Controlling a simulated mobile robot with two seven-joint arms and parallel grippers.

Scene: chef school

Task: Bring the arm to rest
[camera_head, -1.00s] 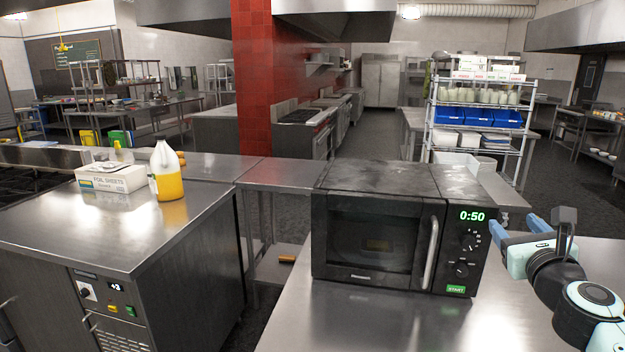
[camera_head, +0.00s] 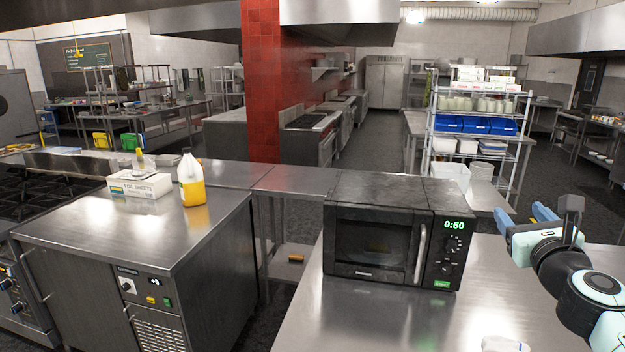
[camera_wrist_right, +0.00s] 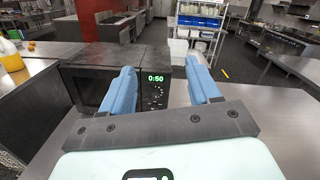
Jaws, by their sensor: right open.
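My right gripper (camera_head: 524,218) is at the right of the head view, above the steel counter and to the right of the microwave. Its blue fingers also show in the right wrist view (camera_wrist_right: 160,82), spread apart with nothing between them. The black microwave (camera_head: 378,240) stands on the counter with its door shut and a green 0:50 on its display. It also shows in the right wrist view (camera_wrist_right: 95,75), beyond the fingers. My left gripper is in neither view.
The steel counter (camera_head: 400,320) is mostly clear in front of the microwave. A white object (camera_head: 503,344) shows at the bottom edge. A wire shelf (camera_head: 470,130) stands behind.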

